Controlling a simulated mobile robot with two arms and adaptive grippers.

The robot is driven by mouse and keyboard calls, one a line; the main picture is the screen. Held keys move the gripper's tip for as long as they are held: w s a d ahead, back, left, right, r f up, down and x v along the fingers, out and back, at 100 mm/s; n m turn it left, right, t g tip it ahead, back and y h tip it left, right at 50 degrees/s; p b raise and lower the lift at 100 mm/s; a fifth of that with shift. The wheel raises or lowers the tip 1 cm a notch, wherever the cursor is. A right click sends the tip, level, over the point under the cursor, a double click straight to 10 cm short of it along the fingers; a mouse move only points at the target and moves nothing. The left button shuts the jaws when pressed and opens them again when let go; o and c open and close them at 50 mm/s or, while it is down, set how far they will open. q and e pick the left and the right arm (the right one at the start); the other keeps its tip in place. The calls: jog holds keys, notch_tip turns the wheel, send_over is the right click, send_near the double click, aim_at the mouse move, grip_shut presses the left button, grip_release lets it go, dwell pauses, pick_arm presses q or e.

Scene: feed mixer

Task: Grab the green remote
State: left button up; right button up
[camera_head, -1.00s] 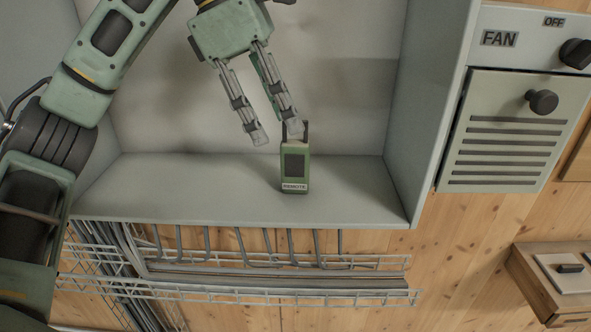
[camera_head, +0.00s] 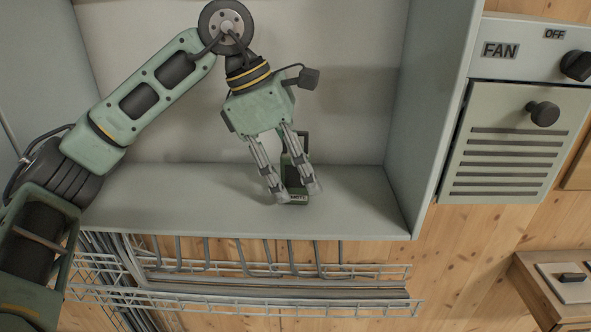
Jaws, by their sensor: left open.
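The green remote (camera_head: 297,198) stands upright on the floor of a grey open cabinet, with a dark antenna at its top right. I cannot tell whether the fingers touch the remote. My right gripper is not in view.
The grey cabinet shelf (camera_head: 180,205) is bare around the remote, with a side wall at right. A wire rack (camera_head: 240,302) hangs below. A fan panel (camera_head: 515,140) with knobs is at right. A wooden shelf (camera_head: 550,290) is at lower right.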

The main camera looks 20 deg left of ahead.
pick_arm(q)
jog(key=shift+f, duration=0.1)
jog(key=shift+c, duration=0.4)
grip_shut()
